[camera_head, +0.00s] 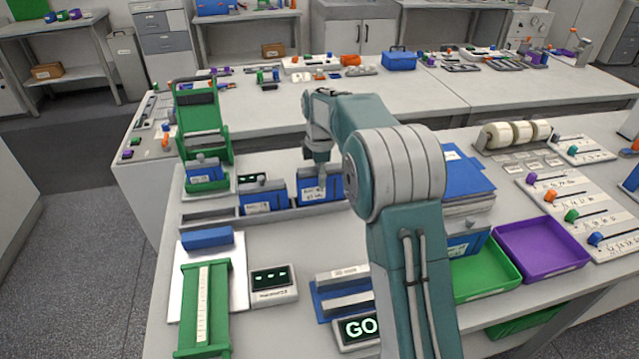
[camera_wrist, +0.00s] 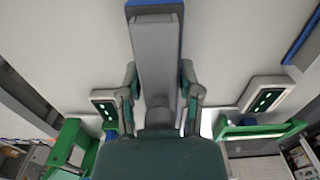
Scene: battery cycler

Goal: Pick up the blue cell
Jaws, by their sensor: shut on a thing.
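A blue cell (camera_head: 318,188) with a white label sits at the right end of a grey rack (camera_head: 290,214). My gripper (camera_head: 318,165) comes down onto its top and is shut on it. In the wrist view, my gripper (camera_wrist: 159,88) has a finger on each side of a long grey part with a blue edge (camera_wrist: 154,5) at its far end. I cannot tell whether the cell's base is clear of the rack. Another labelled blue block (camera_head: 263,196) stands to its left, and one more (camera_head: 203,171) sits in a green stand (camera_head: 190,98).
A plain blue block (camera_head: 207,238) lies on a white plate at the left. A green fixture (camera_head: 204,308), a small display (camera_head: 273,284) and a GO panel (camera_head: 360,328) are in front. Green (camera_head: 487,284) and purple (camera_head: 542,246) trays are at the right. Bare bench lies in the middle foreground.

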